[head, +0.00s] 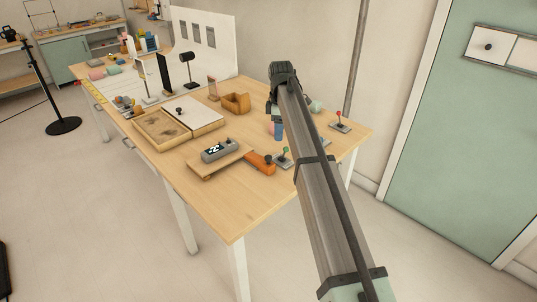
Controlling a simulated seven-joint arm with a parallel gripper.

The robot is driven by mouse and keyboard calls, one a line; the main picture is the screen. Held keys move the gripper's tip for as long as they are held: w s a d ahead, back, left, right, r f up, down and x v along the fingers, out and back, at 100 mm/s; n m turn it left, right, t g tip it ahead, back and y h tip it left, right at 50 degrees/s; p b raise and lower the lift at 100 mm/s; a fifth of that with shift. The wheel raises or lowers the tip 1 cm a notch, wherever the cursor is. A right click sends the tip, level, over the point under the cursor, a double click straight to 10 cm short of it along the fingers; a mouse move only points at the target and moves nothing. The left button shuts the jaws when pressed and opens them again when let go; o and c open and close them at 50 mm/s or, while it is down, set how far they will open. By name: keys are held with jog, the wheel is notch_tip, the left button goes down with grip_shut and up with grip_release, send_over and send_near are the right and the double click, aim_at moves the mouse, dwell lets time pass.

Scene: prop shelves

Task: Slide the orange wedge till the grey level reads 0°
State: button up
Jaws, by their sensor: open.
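The grey level (219,150) lies on a light wooden board (206,170) on the table. Its dark display seems to read about -2°, in small digits. The orange wedge (258,162) is at the right end of the board, with a dark knob on its right part. I cannot tell how far it reaches under the board. My gripper (270,112) is above the table, behind and above the wedge and apart from it. It is open; its fingers are small and partly hidden by my arm.
A green-knobbed lever (283,158) stands just right of the wedge, and a red-knobbed lever (339,122) near the right edge. A shallow wooden box (160,130) lies behind the level, and an orange-brown holder (236,103) farther back. The front table corner (232,215) is clear.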

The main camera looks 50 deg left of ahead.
aim_at(268, 157)
jog(key=s+a+r+n, duration=0.1)
jog(key=s+a+r, duration=0.1)
jog(key=a, duration=0.1)
jog(key=f, duration=1.3)
jog(key=shift+s+f, duration=0.2)
jog(key=shift+c, duration=0.5)
grip_shut()
